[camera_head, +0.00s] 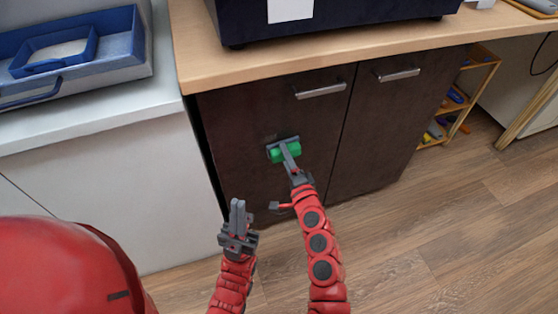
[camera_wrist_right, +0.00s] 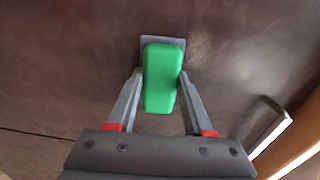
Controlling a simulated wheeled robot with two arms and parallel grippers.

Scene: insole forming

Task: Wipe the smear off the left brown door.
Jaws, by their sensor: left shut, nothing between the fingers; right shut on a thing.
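The left brown door (camera_head: 240,120) is a dark panel under the wooden counter, with a metal handle (camera_head: 320,89) near its top. My right gripper (camera_head: 286,152) is shut on a green block-shaped handle (camera_wrist_right: 161,80) with a grey pad (camera_wrist_right: 148,41) at its far end. The pad is at the door's face, around the middle of its height; I cannot tell for sure whether it touches. A small dark mark (camera_head: 270,137) shows just above the pad's left end; it may be the smear or a shadow. My left gripper (camera_head: 238,207) is shut and empty, below and left of the tool.
The right brown door (camera_head: 375,130) adjoins on the right, with its own handle (camera_head: 398,74). A white cabinet (camera_head: 110,190) stands on the left with a blue tray (camera_head: 135,60) on top. A wooden shelf (camera_head: 480,75) holds coloured items at right. The wooden floor (camera_head: 440,220) is clear.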

